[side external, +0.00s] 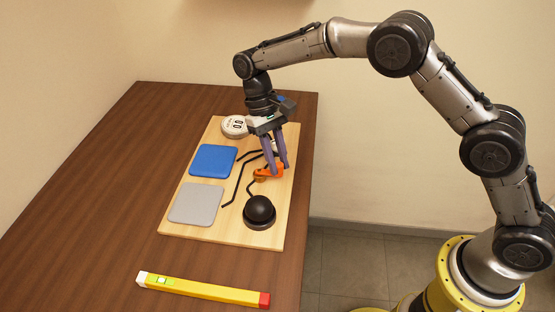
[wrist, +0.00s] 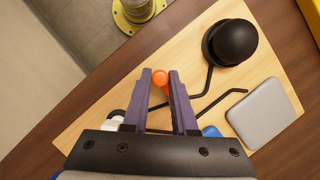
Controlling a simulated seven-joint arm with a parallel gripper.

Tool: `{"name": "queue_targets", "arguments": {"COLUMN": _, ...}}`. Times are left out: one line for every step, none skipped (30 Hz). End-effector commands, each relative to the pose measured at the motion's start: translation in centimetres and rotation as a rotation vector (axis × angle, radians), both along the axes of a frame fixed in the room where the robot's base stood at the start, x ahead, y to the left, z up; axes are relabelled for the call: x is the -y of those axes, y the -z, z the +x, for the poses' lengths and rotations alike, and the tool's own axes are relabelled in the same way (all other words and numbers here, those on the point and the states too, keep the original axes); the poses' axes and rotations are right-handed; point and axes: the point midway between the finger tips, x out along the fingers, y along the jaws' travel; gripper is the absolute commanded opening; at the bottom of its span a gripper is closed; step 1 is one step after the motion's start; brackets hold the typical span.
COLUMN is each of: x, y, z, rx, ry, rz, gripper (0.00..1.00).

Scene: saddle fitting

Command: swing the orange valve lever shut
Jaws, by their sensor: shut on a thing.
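The orange valve lever (side external: 266,173) is low on the wooden board, between the black dome and my gripper's fingers. Its round orange knob (wrist: 160,77) shows in the wrist view between the two purple fingertips. My gripper (side external: 279,170) reaches down over the board, and its fingers are closed on the lever's knob end. In the wrist view my gripper (wrist: 160,74) has one fingertip on each side of the knob. The rest of the lever and its pivot are mostly hidden in the wrist view.
The wooden board (side external: 225,229) carries a blue pad (side external: 213,160), a grey pad (side external: 197,203), a black dome (side external: 259,210), a white round dial (side external: 235,126) and black bent lines. A yellow level with a red end (side external: 205,290) lies on the brown table in front. The table's left side is clear.

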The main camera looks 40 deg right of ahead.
Motion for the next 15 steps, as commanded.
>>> {"name": "queue_targets", "arguments": {"x": 0.07, "y": -0.14, "z": 0.1, "rx": 0.004, "ry": -0.001, "rz": 0.0, "gripper": 0.0}}
{"name": "queue_targets", "arguments": {"x": 0.07, "y": -0.14, "z": 0.1, "rx": 0.004, "ry": -0.001, "rz": 0.0, "gripper": 0.0}}
{"name": "queue_targets", "arguments": {"x": 0.08, "y": -0.14, "z": 0.1, "rx": 0.004, "ry": -0.001, "rz": 0.0, "gripper": 0.0}}
{"name": "queue_targets", "arguments": {"x": 0.08, "y": -0.15, "z": 0.12, "rx": 0.004, "ry": -0.001, "rz": 0.0, "gripper": 0.0}}
{"name": "queue_targets", "arguments": {"x": 0.08, "y": -0.15, "z": 0.12, "rx": 0.005, "ry": 0.0, "rz": -0.001, "gripper": 0.0}}
{"name": "queue_targets", "arguments": {"x": 0.09, "y": -0.15, "z": 0.12, "rx": 0.005, "ry": 0.0, "rz": -0.001, "gripper": 0.0}}
{"name": "queue_targets", "arguments": {"x": 0.09, "y": -0.14, "z": 0.13, "rx": 0.005, "ry": 0.0, "rz": -0.001, "gripper": 0.0}}
{"name": "queue_targets", "arguments": {"x": 0.09, "y": -0.15, "z": 0.13, "rx": 0.005, "ry": 0.0, "rz": -0.001, "gripper": 0.29}}
{"name": "queue_targets", "arguments": {"x": 0.09, "y": -0.14, "z": 0.13, "rx": 0.005, "ry": 0.0, "rz": -0.001, "gripper": 0.36}}
{"name": "queue_targets", "arguments": {"x": 0.09, "y": -0.14, "z": 0.13, "rx": 0.005, "ry": 0.0, "rz": -0.001, "gripper": 0.42}}
{"name": "queue_targets", "arguments": {"x": 0.08, "y": -0.12, "z": 0.12, "rx": 0.005, "ry": 0.0, "rz": -0.001, "gripper": 0.47}}
{"name": "queue_targets", "arguments": {"x": 0.08, "y": -0.11, "z": 0.11, "rx": 0.004, "ry": 0.0, "rz": -0.001, "gripper": 0.54}}
{"name": "queue_targets", "arguments": {"x": 0.07, "y": -0.1, "z": 0.1, "rx": 0.004, "ry": 0.001, "rz": -0.001, "gripper": 0.55}}
{"name": "queue_targets", "arguments": {"x": 0.07, "y": -0.09, "z": 0.09, "rx": 0.004, "ry": 0.001, "rz": 0.0, "gripper": 0.55}}
{"name": "queue_targets", "arguments": {"x": 0.06, "y": -0.08, "z": 0.09, "rx": 0.003, "ry": 0.001, "rz": 0.0, "gripper": 0.55}}
